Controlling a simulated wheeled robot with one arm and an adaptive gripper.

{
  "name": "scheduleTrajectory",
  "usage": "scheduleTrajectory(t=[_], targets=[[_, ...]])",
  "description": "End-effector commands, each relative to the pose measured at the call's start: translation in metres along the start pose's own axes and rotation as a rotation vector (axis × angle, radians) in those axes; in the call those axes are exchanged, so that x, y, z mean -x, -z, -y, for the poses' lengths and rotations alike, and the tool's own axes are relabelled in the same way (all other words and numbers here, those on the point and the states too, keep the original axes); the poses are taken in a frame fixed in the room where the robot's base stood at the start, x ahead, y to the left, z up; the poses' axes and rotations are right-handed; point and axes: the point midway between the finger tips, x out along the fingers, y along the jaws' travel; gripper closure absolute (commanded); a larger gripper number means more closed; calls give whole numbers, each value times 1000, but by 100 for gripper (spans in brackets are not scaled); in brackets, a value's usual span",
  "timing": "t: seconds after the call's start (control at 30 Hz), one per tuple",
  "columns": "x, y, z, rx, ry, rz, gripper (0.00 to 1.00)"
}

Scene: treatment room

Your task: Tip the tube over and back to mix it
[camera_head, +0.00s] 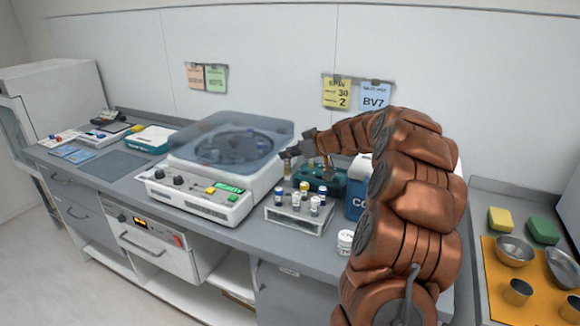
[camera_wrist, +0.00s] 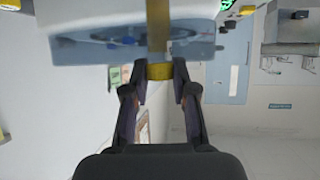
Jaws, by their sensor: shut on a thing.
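My gripper (camera_head: 289,153) is shut on a tube and holds it above the bench, by the right side of the centrifuge. In the wrist view the fingertips (camera_wrist: 160,72) close on the tube's yellow cap (camera_wrist: 160,71). The amber tube body (camera_wrist: 158,28) runs from the cap toward the top of that upside-down picture. In the head view the body (camera_head: 288,169) hangs below the fingers, so the tube looks about upright, cap up. Its lower end is hard to make out.
A centrifuge (camera_head: 195,200) with a bluish lid stands left of my gripper. A rack (camera_head: 297,222) of several capped vials stands in front, with a teal rack (camera_head: 328,196) behind it. A white jar (camera_head: 345,241) and a blue box (camera_head: 355,203) are near my arm.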

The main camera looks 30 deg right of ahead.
Motion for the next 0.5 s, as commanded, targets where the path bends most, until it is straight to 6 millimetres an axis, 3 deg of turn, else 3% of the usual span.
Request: scheduleTrajectory(t=[0.1,0.5], targets=[[10,18,0,6,-1,-2,100],[33,61,0,4,-2,-1,100]])
